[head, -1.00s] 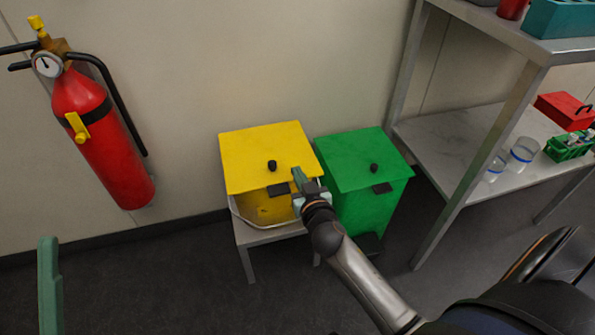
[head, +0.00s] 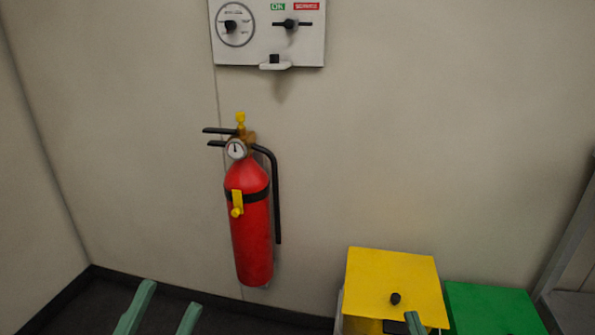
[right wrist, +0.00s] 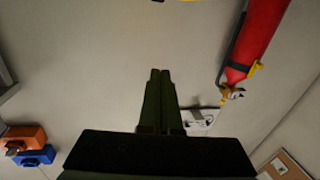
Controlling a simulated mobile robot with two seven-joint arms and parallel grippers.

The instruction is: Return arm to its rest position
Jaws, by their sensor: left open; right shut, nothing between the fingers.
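My left gripper (head: 171,296) shows at the bottom left of the head view, its two green fingers apart and nothing between them. My right gripper (head: 413,320) shows only as a green fingertip at the bottom edge, in front of the yellow bin (head: 385,275). In the right wrist view my right gripper (right wrist: 160,75) has its two fingers together with nothing between them. It points along the pale wall. The rest of my right arm is out of the head view.
A red fire extinguisher (head: 250,225) hangs on the wall left of the yellow bin. A green bin (head: 490,308) stands to its right. A white control panel (head: 268,35) is above the extinguisher. Orange (right wrist: 25,138) and blue (right wrist: 35,157) objects show in the right wrist view.

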